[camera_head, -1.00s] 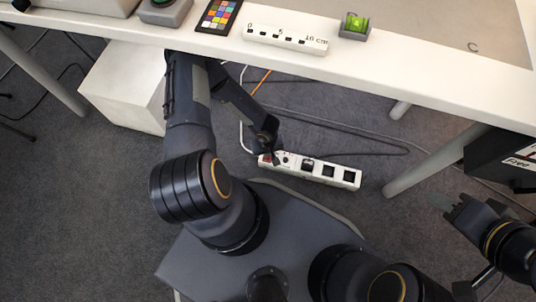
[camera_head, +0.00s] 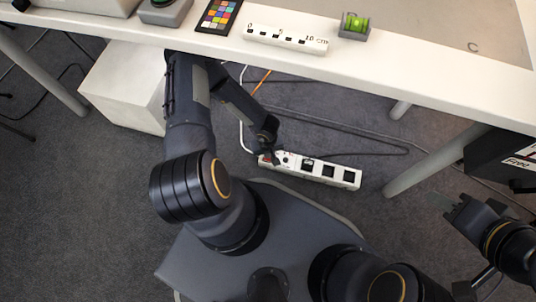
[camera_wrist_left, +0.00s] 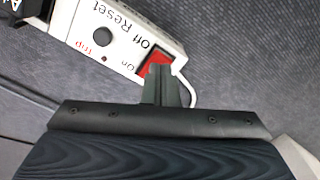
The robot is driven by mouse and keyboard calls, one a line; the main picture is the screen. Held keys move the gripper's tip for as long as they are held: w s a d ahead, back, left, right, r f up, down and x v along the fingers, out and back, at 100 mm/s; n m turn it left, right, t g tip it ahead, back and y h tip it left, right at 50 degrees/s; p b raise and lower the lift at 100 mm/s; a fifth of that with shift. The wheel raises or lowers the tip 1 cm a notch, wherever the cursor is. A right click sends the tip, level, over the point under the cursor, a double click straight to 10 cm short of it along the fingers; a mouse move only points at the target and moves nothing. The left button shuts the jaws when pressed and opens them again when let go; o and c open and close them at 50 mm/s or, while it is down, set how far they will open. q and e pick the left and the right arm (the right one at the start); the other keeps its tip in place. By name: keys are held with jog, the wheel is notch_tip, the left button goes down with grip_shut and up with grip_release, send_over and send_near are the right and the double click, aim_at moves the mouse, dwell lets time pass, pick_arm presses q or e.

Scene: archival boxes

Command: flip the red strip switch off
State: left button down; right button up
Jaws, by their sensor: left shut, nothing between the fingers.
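The white power strip (camera_head: 322,172) lies on the carpet below the table edge. Its red switch (camera_wrist_left: 157,63) sits at the strip's end, beside printed "On", "Off" and "Reset" labels and a dark round button. My left gripper (camera_head: 271,154) is at that end of the strip. In the left wrist view the closed fingers (camera_wrist_left: 161,84) overlap the near edge of the red switch, hiding part of it; I cannot tell whether they touch it. My right gripper (camera_head: 447,207) is at the right, away from the strip; its opening is unclear.
The white table (camera_head: 365,70) runs above, with its leg (camera_head: 432,165) right of the strip. A white box (camera_head: 125,87) stands at left on the floor. Cables (camera_head: 350,132) lie behind the strip. A black box labelled "Free" (camera_head: 510,160) is at right.

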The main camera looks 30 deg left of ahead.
pick_arm(q)
jog(key=shift+f+b, duration=0.65)
jog(key=shift+f, duration=0.25)
dwell(0.8)
notch_tip(320, 180, up, 7)
jog(key=p, duration=0.6)
jog(key=shift+r, duration=0.1)
jog(key=shift+s, duration=0.1)
dwell(0.7)
